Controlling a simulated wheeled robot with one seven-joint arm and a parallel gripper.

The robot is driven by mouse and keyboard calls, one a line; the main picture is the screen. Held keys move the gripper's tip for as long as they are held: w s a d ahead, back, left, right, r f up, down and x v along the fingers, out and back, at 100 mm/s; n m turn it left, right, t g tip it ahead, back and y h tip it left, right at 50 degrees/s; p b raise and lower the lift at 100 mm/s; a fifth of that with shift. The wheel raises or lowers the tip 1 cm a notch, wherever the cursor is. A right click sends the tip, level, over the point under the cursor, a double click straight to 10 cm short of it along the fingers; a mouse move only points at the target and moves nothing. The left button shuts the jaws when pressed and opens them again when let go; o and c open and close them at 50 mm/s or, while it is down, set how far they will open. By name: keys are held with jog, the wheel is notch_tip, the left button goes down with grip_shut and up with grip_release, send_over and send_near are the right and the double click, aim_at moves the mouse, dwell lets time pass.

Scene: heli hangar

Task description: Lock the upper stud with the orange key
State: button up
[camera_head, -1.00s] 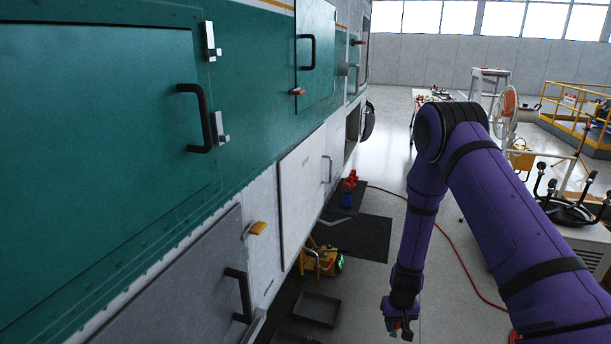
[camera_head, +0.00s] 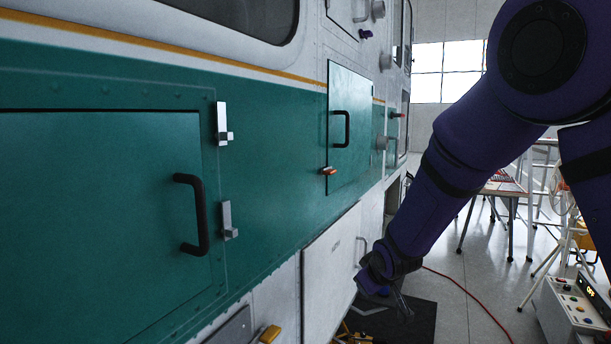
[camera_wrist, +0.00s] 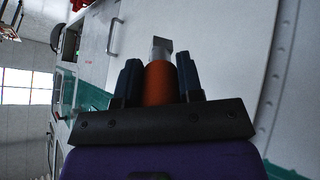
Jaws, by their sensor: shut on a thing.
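The orange key (camera_wrist: 158,84) is in my gripper, with its pale metal tip (camera_wrist: 162,48) pointing away from the wrist. The dark blue fingers of my gripper (camera_wrist: 159,82) are shut on its orange body from both sides. In the head view my gripper (camera_head: 399,306) hangs low beside the vehicle's white lower panels; the key cannot be made out there. Several grey round fittings stick out of the vehicle's side, one high up (camera_head: 378,10), one below it (camera_head: 385,61) and one lower (camera_head: 382,143). I cannot tell which is the upper stud. The key touches none of them.
The green hatch (camera_head: 100,200) with a black handle and two metal latches (camera_head: 222,124) fills the left. A smaller green door (camera_head: 349,125) stands beyond it. A control box (camera_head: 575,310) and a table (camera_head: 503,187) stand at the right. A red hose crosses the floor.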

jog(key=s+a+r+n+t+y, duration=0.1)
jog(key=s+a+r+n+y, duration=0.3)
jog(key=r, duration=0.6)
jog(key=s+a+r+n+t+y, duration=0.2)
jog(key=s+a+r+y, duration=0.35)
jog(key=r, duration=0.55)
jog(key=s+a+r+n+g+y, duration=0.2)
jog(key=s+a+r, duration=0.1)
jog(key=s+r, duration=0.4)
jog(key=s+a+r+n+g+y, duration=0.2)
jog(key=s+a+r+y, duration=0.1)
jog(key=s+r, duration=0.5)
jog(key=shift+s+a+n, duration=0.4)
jog(key=shift+s+a, duration=0.05)
jog(key=shift+s, duration=0.75)
jog(key=shift+x, duration=1.8)
dwell(0.7)
jog(key=shift+f+n, duration=0.1)
jog(key=shift+n, duration=0.2)
